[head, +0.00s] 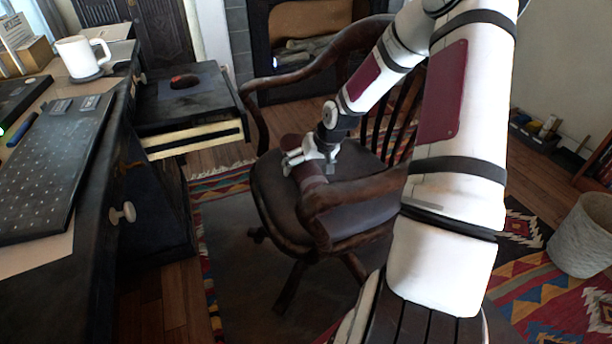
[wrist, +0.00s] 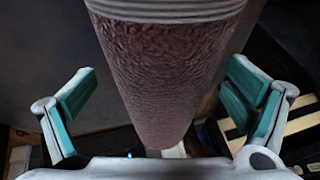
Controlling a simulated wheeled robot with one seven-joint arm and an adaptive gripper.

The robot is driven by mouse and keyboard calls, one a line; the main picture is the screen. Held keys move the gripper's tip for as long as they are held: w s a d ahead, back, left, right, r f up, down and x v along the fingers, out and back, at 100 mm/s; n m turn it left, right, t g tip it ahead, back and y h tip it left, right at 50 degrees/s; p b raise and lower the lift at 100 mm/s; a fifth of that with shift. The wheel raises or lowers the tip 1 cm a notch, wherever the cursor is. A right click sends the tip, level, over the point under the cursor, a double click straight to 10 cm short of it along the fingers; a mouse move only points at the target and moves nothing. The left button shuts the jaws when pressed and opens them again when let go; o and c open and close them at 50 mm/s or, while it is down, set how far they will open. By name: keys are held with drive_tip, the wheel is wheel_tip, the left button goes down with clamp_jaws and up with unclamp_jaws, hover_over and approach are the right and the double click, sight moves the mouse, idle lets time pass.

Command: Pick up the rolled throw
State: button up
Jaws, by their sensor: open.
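The rolled throw (head: 312,181) is a reddish-brown roll lying on the seat of the wooden armchair (head: 270,185). In the wrist view the throw (wrist: 165,75) is a fuzzy, dull red cylinder with a paler ribbed band at the top edge of the picture. My gripper (head: 311,163) is over the roll, with one finger on each side of it. In the wrist view both teal-padded fingers of my gripper (wrist: 160,92) stand apart, with visible gaps to the roll. The gripper's own body hides part of the roll in the head view.
The chair's curved armrest (head: 350,190) stands close in front of my gripper. An open drawer (head: 190,115) with a dark red object on top juts out at left. The desk holds a white mug (head: 82,57) and a keyboard (head: 50,165). A wastebasket (head: 583,237) stands at right.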

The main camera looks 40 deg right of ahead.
drive_tip(key=shift+w+f, duration=0.15)
drive_tip(key=shift+f, duration=0.15)
drive_tip(key=shift+r, duration=0.1)
drive_tip(key=c, duration=1.5)
drive_tip(key=shift+r, duration=0.15)
